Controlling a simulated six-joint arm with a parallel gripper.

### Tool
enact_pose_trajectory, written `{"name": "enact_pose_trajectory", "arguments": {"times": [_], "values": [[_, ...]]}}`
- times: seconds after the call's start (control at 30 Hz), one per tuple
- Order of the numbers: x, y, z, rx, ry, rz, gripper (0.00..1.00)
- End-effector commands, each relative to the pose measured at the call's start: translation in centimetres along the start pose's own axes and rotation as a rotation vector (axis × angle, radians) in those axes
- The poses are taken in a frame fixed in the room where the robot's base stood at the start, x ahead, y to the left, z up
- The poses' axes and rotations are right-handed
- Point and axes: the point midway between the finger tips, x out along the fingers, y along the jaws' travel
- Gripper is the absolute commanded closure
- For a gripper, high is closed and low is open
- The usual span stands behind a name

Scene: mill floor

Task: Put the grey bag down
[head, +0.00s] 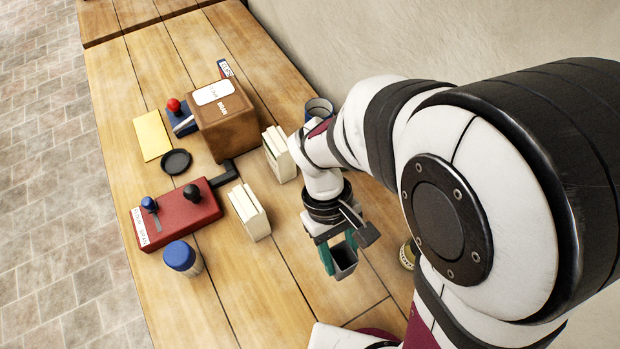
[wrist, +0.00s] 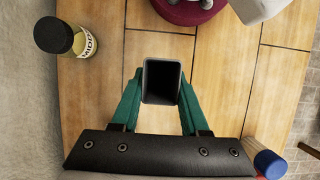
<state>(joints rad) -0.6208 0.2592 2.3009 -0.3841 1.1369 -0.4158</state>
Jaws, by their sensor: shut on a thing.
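The grey bag (head: 344,265) is small, dark and box-shaped, with an open top. My gripper (head: 338,252) is shut on it, with teal fingers on either side. In the wrist view the bag (wrist: 162,82) sits between the fingers of my gripper (wrist: 161,92), and I look down into its dark opening. The bag is over the right-hand part of the wooden table (head: 270,300). I cannot tell whether its base touches the wood.
Left of the bag are two pale stacks (head: 250,212) (head: 279,154), a blue-lidded jar (head: 182,258) and a red box with knobs (head: 178,214). A brown box (head: 222,122) stands farther back. A black-lidded jar (wrist: 66,38) is near the wall. Bare wood lies around the bag.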

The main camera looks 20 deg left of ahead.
Motion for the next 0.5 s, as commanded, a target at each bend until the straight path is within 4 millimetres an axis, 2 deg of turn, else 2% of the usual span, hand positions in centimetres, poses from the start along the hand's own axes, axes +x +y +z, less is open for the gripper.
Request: {"name": "enact_pose_trajectory", "arguments": {"times": [0.1, 0.27, 0.37, 0.5], "values": [[-0.8, 1.9, 1.2, 0.005, 0.001, -0.002, 1.00], [-1.6, 3.0, 1.3, 0.072, 0.001, -0.029, 1.00], [-2.6, 2.8, -0.3, 0.258, 0.006, -0.103, 1.00], [-4.3, 2.0, -3.8, 0.629, 0.011, -0.255, 1.00]]}}
